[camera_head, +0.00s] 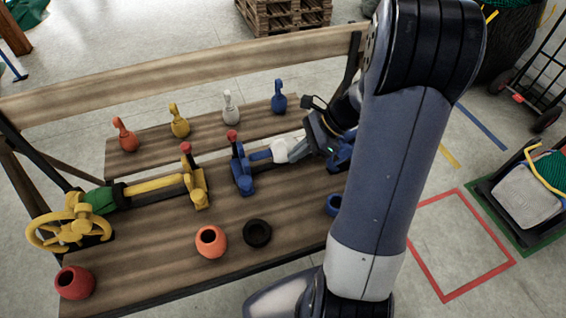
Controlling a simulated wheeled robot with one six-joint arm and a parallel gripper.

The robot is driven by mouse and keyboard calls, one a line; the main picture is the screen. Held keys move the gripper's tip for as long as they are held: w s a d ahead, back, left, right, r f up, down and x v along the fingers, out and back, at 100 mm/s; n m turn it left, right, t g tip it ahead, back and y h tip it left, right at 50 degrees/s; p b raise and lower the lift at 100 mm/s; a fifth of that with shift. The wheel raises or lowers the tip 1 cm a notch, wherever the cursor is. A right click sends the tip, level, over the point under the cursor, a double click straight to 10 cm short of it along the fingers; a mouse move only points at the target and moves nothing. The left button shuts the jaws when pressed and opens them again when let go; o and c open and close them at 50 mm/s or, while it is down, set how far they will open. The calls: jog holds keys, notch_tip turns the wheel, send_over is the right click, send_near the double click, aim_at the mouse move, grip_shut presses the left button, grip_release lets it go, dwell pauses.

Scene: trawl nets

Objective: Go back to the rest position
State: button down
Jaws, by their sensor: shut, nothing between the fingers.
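My gripper (296,151) is shut and empty, over the right part of the wooden bench (300,215). Its fingertips are close to a white part beside the blue fixture (241,170); I cannot tell whether they touch. The dark wrist and my large blue-grey arm hide the bench's right end. A second blue piece (341,152) shows partly behind the wrist.
Orange (127,138), yellow (180,125), white (231,108) and blue (279,100) knobbed pieces stand along the rear plank. A yellow handwheel (68,228), orange pot (211,241), red pot (75,283) and black ring (257,233) sit nearer. Red-outlined floor (462,245) is clear.

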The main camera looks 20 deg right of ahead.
jog(key=shift+v, duration=0.95)
jog(key=x, duration=0.9)
jog(key=shift+a+f, duration=0.1)
jog(key=shift+a, duration=0.1)
jog(key=a, duration=0.1)
jog(key=a+f, duration=0.1)
jog(key=a, duration=0.1)
jog(key=shift+w, duration=0.2)
jog(key=shift+a+b, duration=0.3)
jog(key=shift+a, duration=0.2)
jog(key=shift+r, duration=0.1)
jog(key=shift+r, duration=0.1)
